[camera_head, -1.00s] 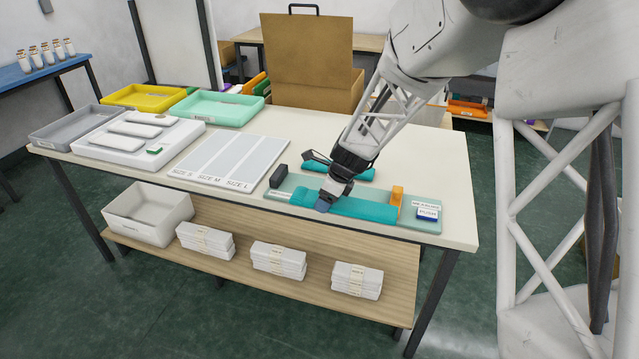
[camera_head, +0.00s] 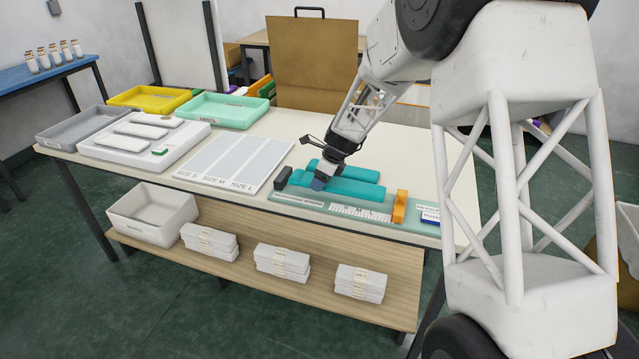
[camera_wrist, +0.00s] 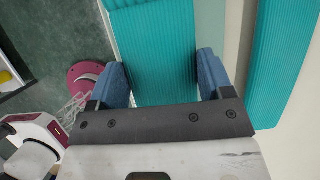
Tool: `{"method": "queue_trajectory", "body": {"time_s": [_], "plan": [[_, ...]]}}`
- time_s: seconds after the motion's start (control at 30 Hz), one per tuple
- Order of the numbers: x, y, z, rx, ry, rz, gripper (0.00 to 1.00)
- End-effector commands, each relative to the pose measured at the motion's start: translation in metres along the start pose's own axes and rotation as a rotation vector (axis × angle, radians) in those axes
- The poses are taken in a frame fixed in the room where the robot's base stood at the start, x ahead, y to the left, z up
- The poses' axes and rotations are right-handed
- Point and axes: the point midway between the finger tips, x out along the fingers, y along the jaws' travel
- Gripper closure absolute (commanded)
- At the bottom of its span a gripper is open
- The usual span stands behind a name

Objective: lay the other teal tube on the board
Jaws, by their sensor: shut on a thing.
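My gripper (camera_head: 321,181) is shut on a ribbed teal tube (camera_head: 345,191), gripping it near its left end. In the wrist view the held tube (camera_wrist: 152,50) runs between the two blue fingers. The other teal tube (camera_head: 352,172) lies behind it on the table, and shows at the right in the wrist view (camera_wrist: 283,65). The pale green board (camera_head: 290,201) is in front, with a printed ruler strip visible, a dark block (camera_head: 283,177) at its left and an orange stop (camera_head: 400,206) to the right. The held tube seems raised over the board's rear; its exact height is unclear.
A size sheet marked S, M, L (camera_head: 228,163) lies left of the board. Further left are a white tray (camera_head: 148,138), a grey tray (camera_head: 82,130), a yellow tray (camera_head: 150,97) and a mint tray (camera_head: 223,110). A small blue-labelled item (camera_head: 430,214) sits right of the orange stop.

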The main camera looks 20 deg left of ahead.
Motion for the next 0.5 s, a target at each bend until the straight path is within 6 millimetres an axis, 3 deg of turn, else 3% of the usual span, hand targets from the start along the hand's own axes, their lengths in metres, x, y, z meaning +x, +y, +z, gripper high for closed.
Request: {"method": "queue_trajectory", "body": {"time_s": [0.2,0.5], "plan": [[0.005,-0.018,0.009,0.0,-0.001,0.0,0.49],[0.007,-0.022,0.011,0.001,-0.001,0.0,0.49]]}}
